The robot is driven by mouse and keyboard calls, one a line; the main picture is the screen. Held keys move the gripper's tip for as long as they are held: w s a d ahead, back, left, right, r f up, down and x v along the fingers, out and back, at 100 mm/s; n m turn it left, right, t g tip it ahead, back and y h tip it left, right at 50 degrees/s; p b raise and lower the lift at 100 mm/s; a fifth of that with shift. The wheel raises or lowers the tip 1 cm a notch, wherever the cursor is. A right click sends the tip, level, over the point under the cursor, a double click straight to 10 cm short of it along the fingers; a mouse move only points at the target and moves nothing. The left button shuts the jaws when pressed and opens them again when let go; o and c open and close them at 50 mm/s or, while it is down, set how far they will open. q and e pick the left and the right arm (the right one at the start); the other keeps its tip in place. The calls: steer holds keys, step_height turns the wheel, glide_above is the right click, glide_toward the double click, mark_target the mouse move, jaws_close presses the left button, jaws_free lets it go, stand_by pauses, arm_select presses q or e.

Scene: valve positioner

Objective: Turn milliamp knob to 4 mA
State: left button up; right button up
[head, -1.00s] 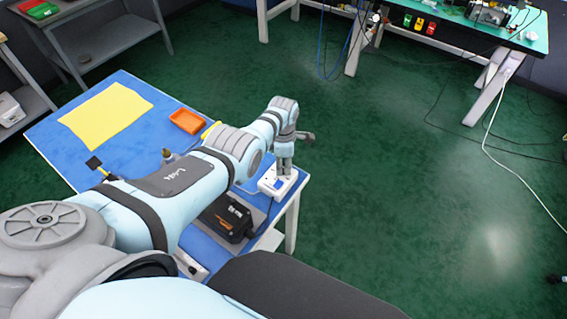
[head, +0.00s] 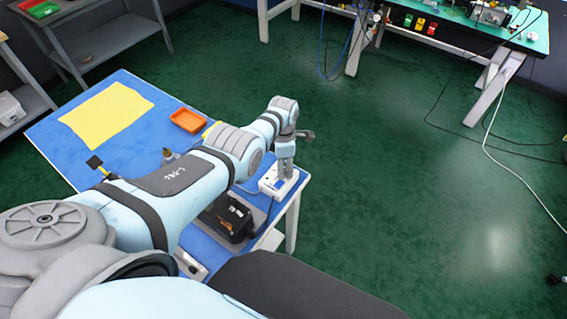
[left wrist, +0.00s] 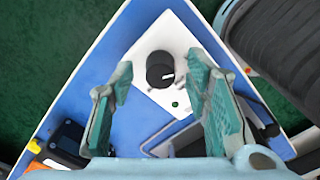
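The milliamp unit is a small white box (head: 268,184) at the near right corner of the blue table. My left gripper (head: 286,170) points down over the box. In the left wrist view my left gripper (left wrist: 158,76) is open, its two green-padded fingers on either side of the knob with gaps. My right gripper is not in view.
A black valve positioner device (head: 228,218) sits beside the box on the blue table (head: 60,125). An orange tray (head: 188,121) and a yellow sheet (head: 106,115) lie farther back. The table's edge is close to the box, with green floor beyond.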

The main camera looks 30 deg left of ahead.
arm_select(q)
steer(key=shift+r, duration=0.1)
steer(key=shift+w+r, duration=0.1)
steer(key=shift+r, duration=0.15)
step_height(320, 180, up, 11)
steer(key=shift+r, duration=0.2)
steer(key=shift+f, duration=0.1)
stand_by(0.4)
